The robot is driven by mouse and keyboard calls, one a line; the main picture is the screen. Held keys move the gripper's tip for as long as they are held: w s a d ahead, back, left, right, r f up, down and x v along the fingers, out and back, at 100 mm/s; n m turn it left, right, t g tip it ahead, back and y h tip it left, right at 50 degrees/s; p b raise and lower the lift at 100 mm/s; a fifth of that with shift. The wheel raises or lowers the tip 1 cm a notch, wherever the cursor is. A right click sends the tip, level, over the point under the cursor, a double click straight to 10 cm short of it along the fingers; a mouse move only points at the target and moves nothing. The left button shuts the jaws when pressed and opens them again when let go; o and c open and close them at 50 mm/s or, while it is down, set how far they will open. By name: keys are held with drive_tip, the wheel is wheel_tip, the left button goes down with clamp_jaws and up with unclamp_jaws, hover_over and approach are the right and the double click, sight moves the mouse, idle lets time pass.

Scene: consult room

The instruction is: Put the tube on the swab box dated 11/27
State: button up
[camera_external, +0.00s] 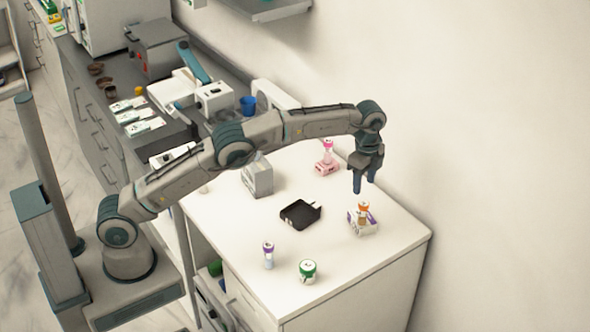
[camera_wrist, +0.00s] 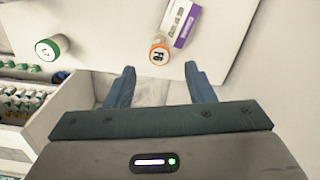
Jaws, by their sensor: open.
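A clear tube with a purple cap (camera_external: 268,254) stands upright on the white counter. A small white and purple box (camera_external: 370,228) lies at the counter's right side and also shows in the wrist view (camera_wrist: 181,22). A small orange-capped container (camera_external: 363,211) is at this box, also in the wrist view (camera_wrist: 158,52); I cannot tell whether it stands on or beside it. A pink box (camera_external: 326,168) with a pink-capped tube (camera_external: 328,150) is farther back. I cannot read any date. My gripper (camera_external: 364,190) is open and empty, pointing down above the counter behind the orange cap; its fingers show in the wrist view (camera_wrist: 160,85).
A green-capped jar (camera_external: 307,271) stands near the counter's front edge. A black tray (camera_external: 300,214) lies mid-counter, with a grey box (camera_external: 257,178) behind it. The wall is close on the right. Bare counter (camera_external: 320,240) lies between tray and jar.

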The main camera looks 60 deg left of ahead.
drive_tip(key=s+a+r+n+t, duration=0.2)
drive_tip(key=s+a+r+n, duration=0.6)
drive_tip(key=s+a+r, duration=0.7)
drive_tip(key=s+a+f+n, duration=0.2)
drive_tip(key=s+a+f, duration=0.1)
drive_tip(key=s, duration=0.5)
drive_tip(key=s+a+f+n+t, duration=0.1)
drive_tip(key=s+a+f+n, duration=0.2)
drive_tip(key=s, duration=0.6)
drive_tip(key=s+a+f+n, duration=0.2)
drive_tip(key=s+a+f, duration=0.1)
drive_tip(key=s, duration=0.5)
drive_tip(key=shift+s+a+f+t, duration=0.15)
drive_tip(key=shift+s+f+t, duration=0.1)
drive_tip(key=shift+f+t, duration=0.15)
drive_tip(key=shift+f, duration=0.15)
wheel_tip(320, 180, down, 27)
drive_tip(key=g+b, duration=0.1)
drive_tip(key=b, duration=2.3)
drive_tip(key=shift+w+f+g, duration=0.15)
drive_tip(key=shift+w+g, duration=0.15)
drive_tip(key=shift+g, duration=0.1)
